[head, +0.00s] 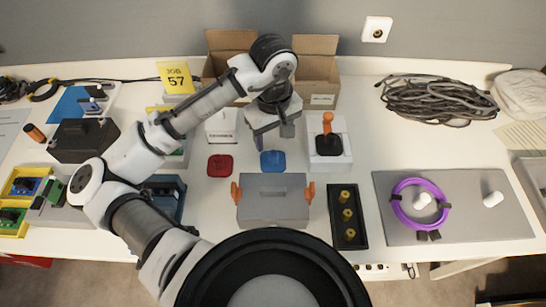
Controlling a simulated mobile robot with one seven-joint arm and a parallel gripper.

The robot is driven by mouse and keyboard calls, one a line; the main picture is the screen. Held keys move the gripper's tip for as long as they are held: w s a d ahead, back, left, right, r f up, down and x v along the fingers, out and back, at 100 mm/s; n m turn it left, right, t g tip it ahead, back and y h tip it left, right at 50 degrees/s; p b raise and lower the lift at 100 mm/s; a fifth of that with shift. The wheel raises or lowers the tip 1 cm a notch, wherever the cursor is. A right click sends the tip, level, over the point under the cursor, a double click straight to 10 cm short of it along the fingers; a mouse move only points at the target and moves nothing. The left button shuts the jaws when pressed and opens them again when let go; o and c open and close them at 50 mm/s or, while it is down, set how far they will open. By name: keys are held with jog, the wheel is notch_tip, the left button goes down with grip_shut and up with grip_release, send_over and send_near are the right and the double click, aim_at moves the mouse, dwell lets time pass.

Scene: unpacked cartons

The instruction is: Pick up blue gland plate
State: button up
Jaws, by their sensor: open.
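The blue gland plate (272,161) lies flat on the white table, just behind the grey box with orange handles. My gripper (286,131) is above and slightly behind the plate, pointing down. It is open, with nothing seen between its fingers. The plate looks uncovered in the head view, and the gap in height between it and my fingers is hard to judge.
A similar red plate (220,165) lies to the left. The grey box (273,203) stands in front, a joystick box (328,143) to the right, and an open carton (318,70) behind. A black tray (347,217) holds brass-coloured parts.

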aim_at(273, 152)
jog(key=shift+s+f+p, duration=0.1)
jog(key=shift+f+p, duration=0.25)
jog(key=shift+f, duration=3.25)
jog(key=shift+c, duration=0.4)
jog(key=c, duration=1)
